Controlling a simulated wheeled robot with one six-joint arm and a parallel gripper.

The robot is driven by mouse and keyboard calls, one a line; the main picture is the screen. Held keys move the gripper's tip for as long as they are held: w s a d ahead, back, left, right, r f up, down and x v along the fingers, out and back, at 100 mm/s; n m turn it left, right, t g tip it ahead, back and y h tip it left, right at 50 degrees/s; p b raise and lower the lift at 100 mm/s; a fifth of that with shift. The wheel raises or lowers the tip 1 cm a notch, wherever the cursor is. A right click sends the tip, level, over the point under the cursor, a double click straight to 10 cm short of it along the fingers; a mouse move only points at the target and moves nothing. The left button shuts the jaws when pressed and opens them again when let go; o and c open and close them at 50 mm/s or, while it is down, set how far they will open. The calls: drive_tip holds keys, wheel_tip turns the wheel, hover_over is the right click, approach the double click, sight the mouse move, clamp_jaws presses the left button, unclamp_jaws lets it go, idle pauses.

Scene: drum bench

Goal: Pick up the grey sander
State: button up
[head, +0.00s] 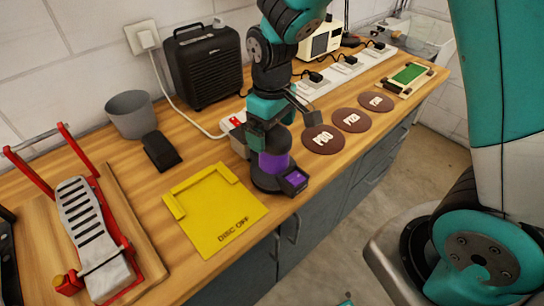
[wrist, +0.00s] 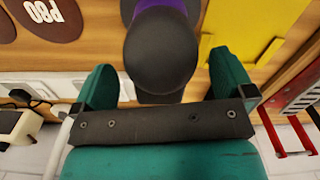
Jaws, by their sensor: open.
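The sander (head: 273,163) stands upright on the wooden bench, with a dark grey round base, a purple body and a small dark box at its front. In the wrist view its dark grey domed top (wrist: 161,52) sits between the fingertips, with purple showing beyond it. My gripper (head: 268,122) is directly above the sander, pointing down and partly covering its top. It also shows in the wrist view (wrist: 165,78), open, with one teal finger on each side of the dome and visible gaps. I cannot tell how deep the fingers reach.
A yellow "DISC OFF" tray (head: 218,205) lies left of the sander. Brown discs (head: 323,139) lie to its right. A white power strip (head: 330,72) runs behind. A black block (head: 162,151), a grey bin (head: 131,114) and a red-framed stand (head: 88,225) are further left.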

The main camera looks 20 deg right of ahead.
drive_tip(key=shift+s+f+p, duration=0.1)
drive_tip(key=shift+f+p, duration=0.2)
drive_tip(key=shift+f, duration=1.55)
drive_tip(key=c, duration=1.1)
drive_tip(key=shift+r, duration=0.1)
drive_tip(key=shift+c, duration=0.3)
